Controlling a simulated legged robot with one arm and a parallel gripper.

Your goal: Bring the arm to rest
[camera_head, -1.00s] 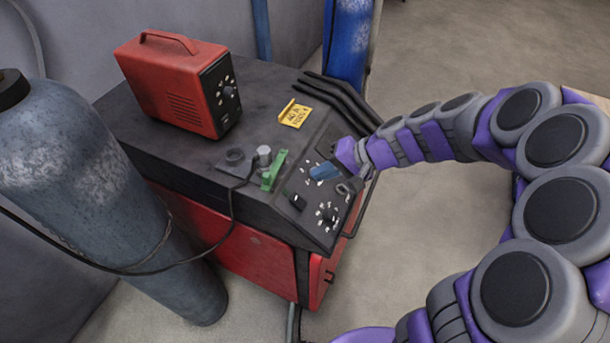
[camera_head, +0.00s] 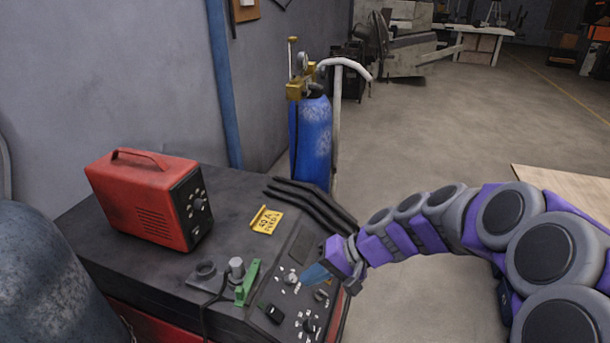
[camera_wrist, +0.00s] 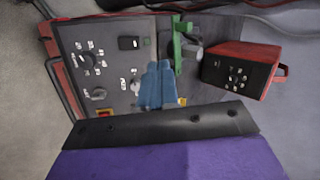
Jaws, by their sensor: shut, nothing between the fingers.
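My purple and grey arm reaches in from the right in the head view. My gripper (camera_head: 316,273) has blue fingers and hangs over the sloped control panel (camera_head: 291,262) of the welding machine. In the wrist view the blue fingers (camera_wrist: 160,84) lie together, shut and empty, in front of the panel. A knob and a green part show close by. I cannot tell how far the fingertips are from the panel.
A red power unit (camera_head: 150,203) and a yellow tag (camera_head: 266,220) lie on the machine's dark top. A green clamp-like part (camera_head: 247,283) stands by the panel. A grey cylinder (camera_head: 50,280) is at left and a blue cylinder (camera_head: 311,140) behind. Open floor (camera_head: 430,130) lies to the right.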

